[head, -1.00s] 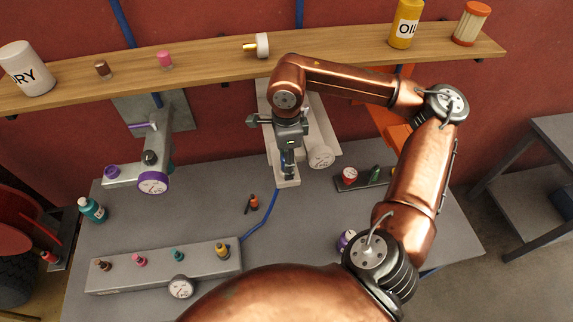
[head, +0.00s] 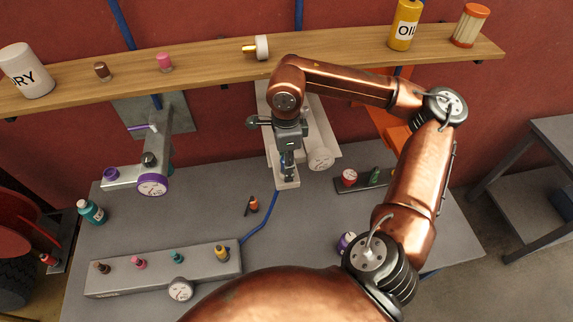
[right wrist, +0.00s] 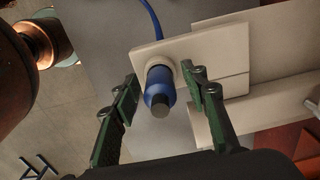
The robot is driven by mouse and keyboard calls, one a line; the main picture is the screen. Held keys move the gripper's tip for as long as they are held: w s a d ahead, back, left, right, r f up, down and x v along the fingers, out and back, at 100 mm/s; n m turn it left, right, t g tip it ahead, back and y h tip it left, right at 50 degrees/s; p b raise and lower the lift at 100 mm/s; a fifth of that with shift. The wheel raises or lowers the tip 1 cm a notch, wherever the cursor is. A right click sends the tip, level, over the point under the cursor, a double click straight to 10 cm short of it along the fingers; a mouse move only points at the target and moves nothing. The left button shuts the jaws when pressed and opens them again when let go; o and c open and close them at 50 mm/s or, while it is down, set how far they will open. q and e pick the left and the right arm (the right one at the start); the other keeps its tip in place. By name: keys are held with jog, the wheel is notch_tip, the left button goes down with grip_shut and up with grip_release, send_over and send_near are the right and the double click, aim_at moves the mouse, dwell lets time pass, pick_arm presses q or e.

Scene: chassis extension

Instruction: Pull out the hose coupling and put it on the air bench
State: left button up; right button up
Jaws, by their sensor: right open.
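The hose coupling (right wrist: 160,88) is a blue cylinder with a dark end, seated in a round socket on a pale plate (right wrist: 205,42). A blue hose (right wrist: 152,14) runs from behind that plate. My right gripper (right wrist: 161,92) is open, with one green finger on each side of the coupling and a gap on both sides. In the head view my right gripper (head: 287,165) hangs over the pale plate (head: 287,183) and hides most of the coupling. The grey bench top (head: 330,225) lies below. My left gripper is not in view.
A grey block (head: 165,268) with several coloured fittings and a gauge lies at front left. A purple-ringed gauge arm (head: 152,184) stands at left. A small tray (head: 365,186) is at right. A wooden shelf (head: 210,63) crosses behind. Bench around the small orange-black item (head: 253,204) is mostly clear.

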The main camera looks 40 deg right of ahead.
dwell(0.3)
grip_shut()
jog(key=shift+o, duration=2.3)
grip_release()
notch_tip(320, 180, up, 12)
